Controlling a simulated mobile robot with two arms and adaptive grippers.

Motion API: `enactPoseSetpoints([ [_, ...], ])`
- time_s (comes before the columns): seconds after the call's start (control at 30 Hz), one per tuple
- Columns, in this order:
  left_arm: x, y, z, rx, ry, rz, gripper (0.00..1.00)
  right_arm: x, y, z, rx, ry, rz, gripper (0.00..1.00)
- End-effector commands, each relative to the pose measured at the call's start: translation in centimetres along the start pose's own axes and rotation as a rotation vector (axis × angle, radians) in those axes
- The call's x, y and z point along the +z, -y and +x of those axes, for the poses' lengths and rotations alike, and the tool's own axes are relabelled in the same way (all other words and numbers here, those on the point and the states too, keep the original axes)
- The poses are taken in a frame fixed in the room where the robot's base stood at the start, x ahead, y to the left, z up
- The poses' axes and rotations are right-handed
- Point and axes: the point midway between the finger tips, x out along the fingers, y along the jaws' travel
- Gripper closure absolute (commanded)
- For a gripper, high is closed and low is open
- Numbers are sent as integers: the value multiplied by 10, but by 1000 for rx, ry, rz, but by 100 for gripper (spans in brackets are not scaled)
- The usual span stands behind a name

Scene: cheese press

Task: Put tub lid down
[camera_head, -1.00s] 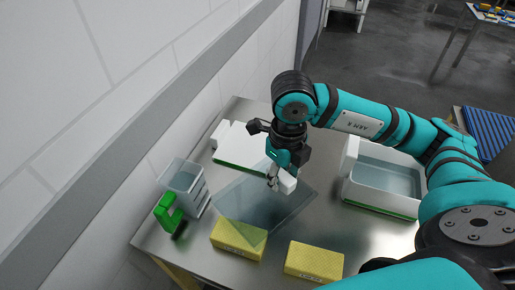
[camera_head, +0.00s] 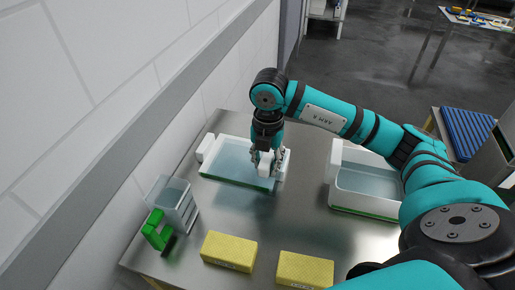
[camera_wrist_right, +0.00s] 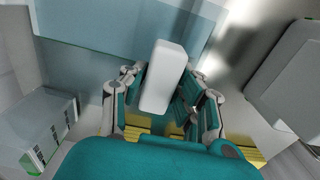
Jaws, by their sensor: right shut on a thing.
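The tub lid (camera_head: 232,158) is a clear, bluish flat sheet with a white block handle. My right gripper (camera_head: 266,166) is shut on that handle (camera_wrist_right: 163,75), which shows between the fingers in the right wrist view. The lid lies roughly level over the low white, green-edged piece (camera_head: 207,148) at the back left of the steel table and covers most of it. I cannot tell whether they touch. The open white tub (camera_head: 337,184), with a clear bluish interior and green base edge, stands to the right, apart from the lid. My left gripper is not in view.
A clear measuring container (camera_head: 180,198) and a green object (camera_head: 156,232) stand at the table's left edge. Two yellow blocks (camera_head: 229,250) (camera_head: 305,268) lie at the front. Bare steel table (camera_head: 270,215) lies between them and the lid. A wall rises on the left.

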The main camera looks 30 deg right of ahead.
Motion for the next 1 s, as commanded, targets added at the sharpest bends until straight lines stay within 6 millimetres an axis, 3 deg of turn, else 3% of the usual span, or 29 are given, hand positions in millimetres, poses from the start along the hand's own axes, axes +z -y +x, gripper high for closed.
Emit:
enactPoseSetpoints([
  [0.2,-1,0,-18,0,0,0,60,46,-27,1,1,-1,1,100],
  [0.33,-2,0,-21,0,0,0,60,60,-35,4,2,0,0,100],
  [0.47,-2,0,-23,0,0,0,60,64,-37,8,0,0,-2,100],
  [0.73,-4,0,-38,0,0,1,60,64,-36,39,-1,-1,-2,100],
  [1.0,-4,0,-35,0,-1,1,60,64,-36,43,1,1,-2,100],
])
